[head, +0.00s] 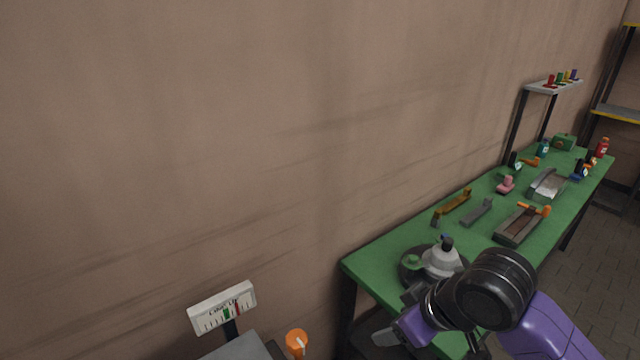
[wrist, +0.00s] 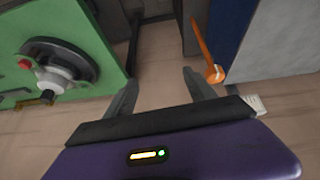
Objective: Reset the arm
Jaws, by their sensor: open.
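My gripper (wrist: 160,78) is open in the wrist view, its two dark fingers apart with nothing between them. In the head view my purple and black arm reaches in from the bottom right, and my gripper (head: 388,338) is partly cut off at the bottom edge, low beside the near end of the green table (head: 385,262). The green table also shows at the left of the wrist view (wrist: 112,62).
Trays, brackets and small bottles lie farther along. A gauge sign (head: 222,308) and an orange-topped object (head: 297,340) are at lower left. The brown wall is close behind.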

